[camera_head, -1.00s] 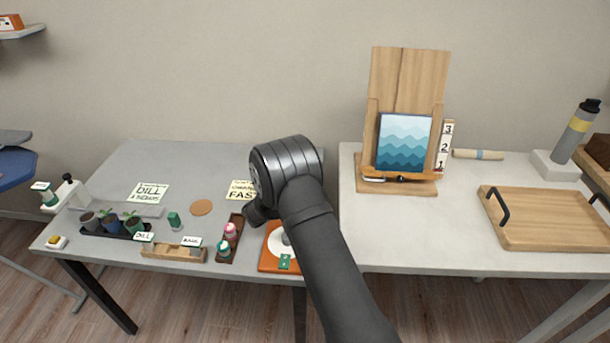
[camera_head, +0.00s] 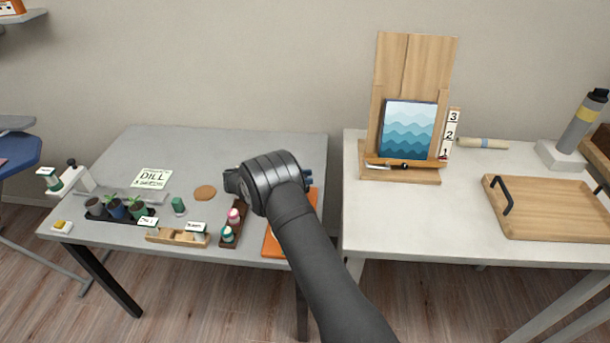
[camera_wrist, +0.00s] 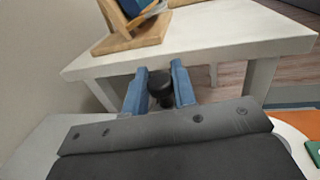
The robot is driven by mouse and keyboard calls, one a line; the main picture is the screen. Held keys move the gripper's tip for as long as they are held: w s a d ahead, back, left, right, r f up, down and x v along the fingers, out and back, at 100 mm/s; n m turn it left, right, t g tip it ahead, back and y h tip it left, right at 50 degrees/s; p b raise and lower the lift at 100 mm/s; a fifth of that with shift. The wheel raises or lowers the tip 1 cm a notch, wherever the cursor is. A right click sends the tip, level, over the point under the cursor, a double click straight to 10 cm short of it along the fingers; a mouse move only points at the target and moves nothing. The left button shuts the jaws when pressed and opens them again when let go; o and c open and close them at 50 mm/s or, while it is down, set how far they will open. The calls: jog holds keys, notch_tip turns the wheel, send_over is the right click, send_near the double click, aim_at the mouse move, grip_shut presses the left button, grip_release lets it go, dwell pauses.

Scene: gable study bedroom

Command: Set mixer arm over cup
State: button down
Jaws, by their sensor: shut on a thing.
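My gripper (camera_wrist: 158,88) has blue fingers shut on a black round knob (camera_wrist: 161,84) in the wrist view. I cannot tell whether the knob belongs to the mixer arm. In the head view, my wrist hides most of the gripper; a bit of blue finger (camera_head: 308,176) shows at its right. An orange board (camera_head: 270,243) lies at the front right of the grey table, partly behind my arm. The board (camera_wrist: 291,106) also shows at the right of the wrist view, with a white disc (camera_wrist: 292,122) and a green tag (camera_wrist: 314,151). No cup is clearly visible.
Left of the board are a dark rack (camera_head: 232,236) with small bottles, a wooden holder (camera_head: 178,238) and potted plants (camera_head: 116,208). The white table (camera_head: 400,220) at right carries an easel (camera_head: 410,60) and a wooden tray (camera_head: 555,210). A gap separates the tables.

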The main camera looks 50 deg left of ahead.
jog(key=shift+s, duration=0.15)
dwell(0.4)
jog(key=c, duration=1.2)
grip_release()
jog(key=shift+r, duration=0.1)
jog(key=r, duration=0.4)
jog(key=shift+w+d+r, duration=0.2)
jog(key=shift+d+r, duration=0.1)
jog(key=w+d+r, duration=0.5)
jog(key=d+r, duration=0.1)
jog(key=d, duration=0.3)
jog(key=shift+w+d+r, duration=0.15)
jog(key=shift+w+d, duration=0.1)
jog(key=shift+w, duration=0.1)
